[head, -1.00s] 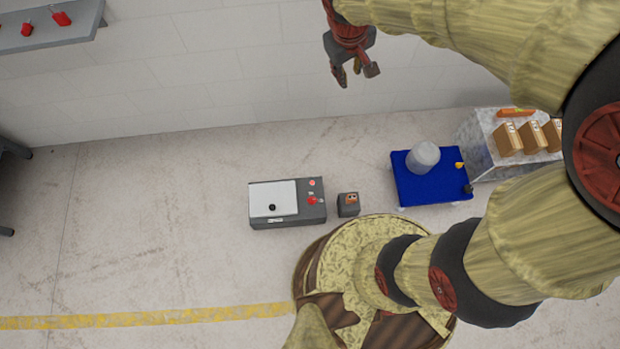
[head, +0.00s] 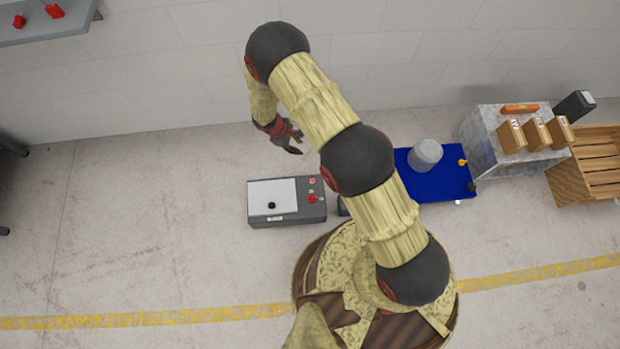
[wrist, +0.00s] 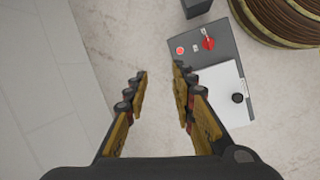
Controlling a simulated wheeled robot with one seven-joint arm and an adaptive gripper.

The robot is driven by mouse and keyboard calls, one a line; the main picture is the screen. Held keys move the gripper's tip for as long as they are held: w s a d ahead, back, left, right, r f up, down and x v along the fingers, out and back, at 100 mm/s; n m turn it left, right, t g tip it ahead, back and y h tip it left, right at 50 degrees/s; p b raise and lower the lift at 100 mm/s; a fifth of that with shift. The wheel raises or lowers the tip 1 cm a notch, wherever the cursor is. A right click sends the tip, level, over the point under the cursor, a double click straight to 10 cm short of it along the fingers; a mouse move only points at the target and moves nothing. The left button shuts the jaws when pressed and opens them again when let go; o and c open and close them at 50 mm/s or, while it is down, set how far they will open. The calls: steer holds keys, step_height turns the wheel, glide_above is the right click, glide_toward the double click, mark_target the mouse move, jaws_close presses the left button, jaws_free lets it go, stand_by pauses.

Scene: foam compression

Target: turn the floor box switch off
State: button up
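The floor box (head: 262,217) is a dark grey box with a white plate (head: 270,192) bearing a black knob. On its right end are a red round light (head: 312,181), a small pale part and a red switch (head: 312,198). In the wrist view the red switch (wrist: 208,43) and red light (wrist: 180,50) show at upper right, beyond the fingertips. My gripper (head: 293,142) hangs above the floor box's far side in the head view. In the wrist view my gripper (wrist: 160,74) is open and empty; its right finger overlaps the box edge in the picture.
A small dark box (wrist: 195,8) stands beside the floor box, mostly hidden by my arm in the head view. A blue platform (head: 440,188) with a grey cylinder (head: 425,154), a grey block and a wooden crate (head: 592,165) stand right.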

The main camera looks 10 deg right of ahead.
mark_target(312, 197)
steer(key=s+d+f+n+b, duration=0.1)
steer(key=s+f, duration=0.3)
steer(key=f, duration=0.5)
steer(key=s+d+f+n+b, duration=0.1)
steer(key=s+f, duration=0.3)
steer(key=f, duration=0.5)
steer(key=s+d+f+n+g+b, duration=0.1)
steer(key=s+f, duration=0.3)
steer(key=f, duration=0.5)
steer(key=shift+s+f+n, duration=0.2)
steer(key=shift+f+n, duration=0.15)
steer(key=shift+n, duration=0.05)
steer(key=shift+d+f+h+b, duration=0.35)
steer(key=shift+f+b, duration=0.15)
steer(key=shift+f, duration=0.25)
steer(key=shift+c, duration=1.1)
steer(key=c, duration=0.4)
jaws_close()
